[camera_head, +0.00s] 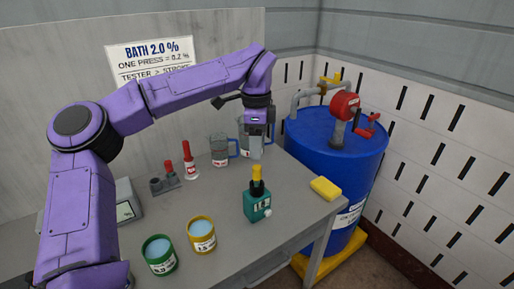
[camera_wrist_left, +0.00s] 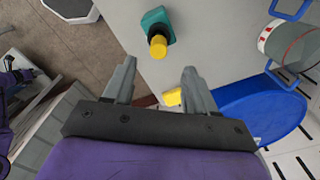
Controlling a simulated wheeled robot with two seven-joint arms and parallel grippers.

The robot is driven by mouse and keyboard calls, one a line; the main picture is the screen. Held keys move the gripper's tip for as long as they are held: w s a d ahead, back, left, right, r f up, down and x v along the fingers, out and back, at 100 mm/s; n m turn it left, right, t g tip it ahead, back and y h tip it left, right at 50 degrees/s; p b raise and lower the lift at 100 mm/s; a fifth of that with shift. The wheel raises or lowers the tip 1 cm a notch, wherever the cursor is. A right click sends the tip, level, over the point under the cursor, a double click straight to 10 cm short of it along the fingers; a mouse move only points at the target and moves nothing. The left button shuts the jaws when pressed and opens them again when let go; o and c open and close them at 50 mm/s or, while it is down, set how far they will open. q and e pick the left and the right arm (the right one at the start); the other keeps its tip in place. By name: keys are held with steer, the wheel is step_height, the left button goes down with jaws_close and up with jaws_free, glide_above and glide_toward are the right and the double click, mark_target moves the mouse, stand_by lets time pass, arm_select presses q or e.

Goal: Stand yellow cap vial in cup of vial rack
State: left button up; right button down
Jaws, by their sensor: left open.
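A yellow cap (camera_head: 257,170) stands upright on a dark collar atop a teal block with a small display (camera_head: 257,206). Any vial body below the cap is hidden. The cap also shows in the left wrist view (camera_wrist_left: 158,47). The dark vial rack (camera_head: 166,184) stands further back and left; one cup looks empty and a red-capped vial (camera_head: 169,167) stands at another. My left gripper (camera_head: 257,152) points down, just above and behind the yellow cap. In the left wrist view its fingers (camera_wrist_left: 158,82) are apart with nothing between them.
A red-and-white bottle (camera_head: 191,166) stands right of the rack. Beakers with blue handles (camera_head: 219,152) are behind. Green (camera_head: 159,263) and yellow (camera_head: 201,244) liquid-filled cups stand in front. A yellow sponge (camera_head: 325,189) lies near the right edge, beside a blue drum (camera_head: 350,165).

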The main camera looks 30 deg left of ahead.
mark_target(255, 167)
arm_select(q)
step_height(255, 167, down, 9)
steer(key=shift+s+p, duration=0.1)
steer(key=shift+p, duration=0.95)
steer(key=shift+f, duration=0.4)
jaws_close()
steer(key=c, duration=0.8)
jaws_free()
jaws_close()
steer(key=shift+r, duration=0.15)
